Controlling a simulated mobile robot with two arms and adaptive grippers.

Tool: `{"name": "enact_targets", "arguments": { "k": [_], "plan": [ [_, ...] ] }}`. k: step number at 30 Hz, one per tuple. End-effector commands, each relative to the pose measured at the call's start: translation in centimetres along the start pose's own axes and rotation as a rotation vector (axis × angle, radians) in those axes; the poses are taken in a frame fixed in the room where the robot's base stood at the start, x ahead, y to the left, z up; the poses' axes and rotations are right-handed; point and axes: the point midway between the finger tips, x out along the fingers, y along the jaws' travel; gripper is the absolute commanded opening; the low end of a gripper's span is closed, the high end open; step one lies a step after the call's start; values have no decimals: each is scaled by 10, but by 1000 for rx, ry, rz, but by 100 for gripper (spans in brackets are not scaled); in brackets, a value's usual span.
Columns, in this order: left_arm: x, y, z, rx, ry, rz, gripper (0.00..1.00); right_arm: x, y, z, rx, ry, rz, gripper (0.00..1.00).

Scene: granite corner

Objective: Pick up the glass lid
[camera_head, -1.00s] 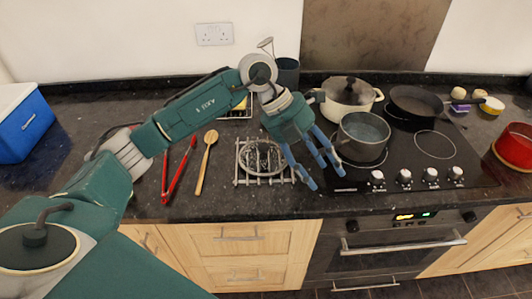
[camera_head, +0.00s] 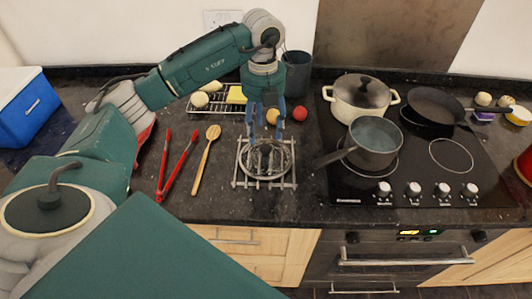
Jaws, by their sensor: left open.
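A round, see-through lid-like disc with a metal rim, apparently the glass lid (camera_head: 283,166), lies on a metal wire trivet (camera_head: 240,183) on the dark worktop. My left gripper (camera_head: 265,138) points down over it with its blue fingers apart and nothing between them. The fingers hide the far middle of the disc, and I cannot tell whether they touch it. Another lid with a black knob (camera_head: 365,85) sits on the cream pot (camera_head: 347,112) on the hob. My right gripper is not in view.
A saucepan (camera_head: 373,142) has its handle pointing towards the trivet's right side. Red tongs (camera_head: 176,165) and a wooden spoon (camera_head: 205,160) lie left of the trivet. A red ball-like item (camera_head: 299,113) and a dark cup (camera_head: 298,72) stand behind. Bare worktop lies in front.

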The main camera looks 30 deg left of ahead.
Motion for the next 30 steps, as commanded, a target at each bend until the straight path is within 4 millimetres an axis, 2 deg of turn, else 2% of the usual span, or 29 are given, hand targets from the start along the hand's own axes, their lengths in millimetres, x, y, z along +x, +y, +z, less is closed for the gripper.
{"name": "enact_targets", "arguments": {
  "k": [1, 3, 6, 10, 16, 19, 23, 24, 26, 30],
  "plan": [
    [4, 0, 0, 0, 2, 1, 52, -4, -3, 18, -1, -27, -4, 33],
    [9, 0, 0, 1, 0, 0, 52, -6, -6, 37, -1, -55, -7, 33],
    [16, -1, -1, 2, 3, 0, 52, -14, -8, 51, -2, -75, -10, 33],
    [33, -3, -1, 2, 6, 1, 52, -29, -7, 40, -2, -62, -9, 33],
    [59, -3, 1, 2, 0, -1, 52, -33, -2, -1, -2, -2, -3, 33],
    [62, -3, 1, 2, -1, -1, 52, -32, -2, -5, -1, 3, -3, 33],
    [63, -3, 1, 2, -1, -1, 52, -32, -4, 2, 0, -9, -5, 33],
    [63, -3, 1, 2, -1, -1, 50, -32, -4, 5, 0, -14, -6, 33],
    [63, -4, 1, 2, -1, -1, 38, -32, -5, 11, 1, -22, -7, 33],
    [62, -4, 1, 2, -1, -1, 10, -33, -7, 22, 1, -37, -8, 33]
  ]
}}
